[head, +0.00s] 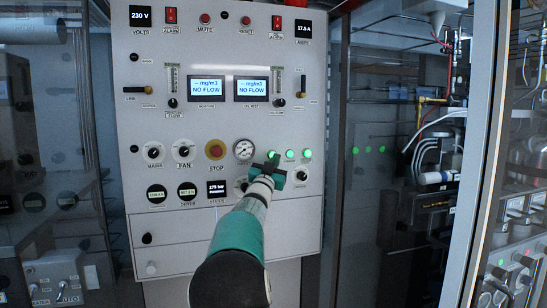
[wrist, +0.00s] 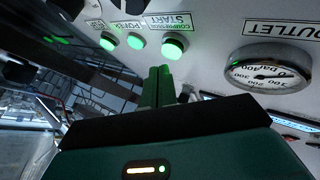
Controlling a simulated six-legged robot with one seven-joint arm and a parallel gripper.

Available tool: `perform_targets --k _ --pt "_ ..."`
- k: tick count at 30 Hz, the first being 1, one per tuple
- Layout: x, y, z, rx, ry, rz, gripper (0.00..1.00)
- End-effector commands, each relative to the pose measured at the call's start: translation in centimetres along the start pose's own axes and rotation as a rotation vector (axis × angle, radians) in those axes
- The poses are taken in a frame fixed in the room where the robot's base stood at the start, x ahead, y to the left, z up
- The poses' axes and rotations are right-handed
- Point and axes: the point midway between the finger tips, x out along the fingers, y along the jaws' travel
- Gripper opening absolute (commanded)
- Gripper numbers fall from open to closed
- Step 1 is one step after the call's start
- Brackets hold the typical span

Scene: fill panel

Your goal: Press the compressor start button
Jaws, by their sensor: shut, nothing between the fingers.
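The compressor start button (wrist: 174,46) is a lit green round button under a label reading COMPRESSOR START, which appears upside down in the wrist view. In the head view it is the leftmost of the green lights (head: 275,158), right of the round gauge, and my gripper partly covers it. My gripper (wrist: 158,72) is shut and empty, with its green fingers together and pointing at the panel. In the wrist view the fingertips lie just below and slightly left of the button. I cannot tell whether they touch the panel. The gripper (head: 272,165) also shows in the head view.
Two more lit green buttons, one labelled POWER (wrist: 136,41), sit beside the start button. The outlet gauge (head: 244,150) is on its other side. A red stop button (head: 215,150) is farther left on the white panel (head: 150,225). A knob (head: 302,174) is close at lower right.

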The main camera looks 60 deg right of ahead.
Motion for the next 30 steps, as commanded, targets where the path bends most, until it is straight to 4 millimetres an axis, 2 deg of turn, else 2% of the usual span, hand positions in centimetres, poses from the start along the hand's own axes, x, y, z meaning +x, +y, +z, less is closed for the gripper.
perform_targets --k 5,21,30 --pt "-0.2 0.2 -0.2 0.000 0.000 0.000 0.00" --pt "-3.4 2.4 -2.5 0.000 0.000 0.000 0.00" --pt "-3.5 2.5 -2.5 0.000 0.000 0.000 0.00"
